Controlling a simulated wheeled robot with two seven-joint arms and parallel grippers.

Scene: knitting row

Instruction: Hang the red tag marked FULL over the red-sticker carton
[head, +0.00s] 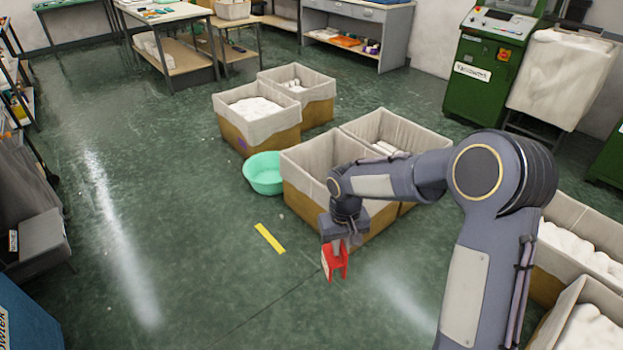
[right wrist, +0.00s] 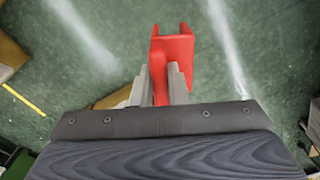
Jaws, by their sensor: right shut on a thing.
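My right gripper (head: 340,242) is shut on the red tag (head: 335,262) and holds it in the air in front of the middle cartons. In the right wrist view the tag (right wrist: 173,55) sticks out between the two grey fingers of the gripper (right wrist: 160,85). It looks like a folded piece with a notch at its far end. No lettering on it can be read. The near middle carton (head: 300,190) is partly behind my right arm. No red sticker shows on any carton; a small purple mark is on the left back carton (head: 262,138). My left gripper is not in view.
A mint basin (head: 264,176) stands against the near middle carton. A yellow strip (head: 270,238) lies on the floor. Further cartons (head: 558,213) stand at the right. A green machine (head: 482,72) is at the back right.

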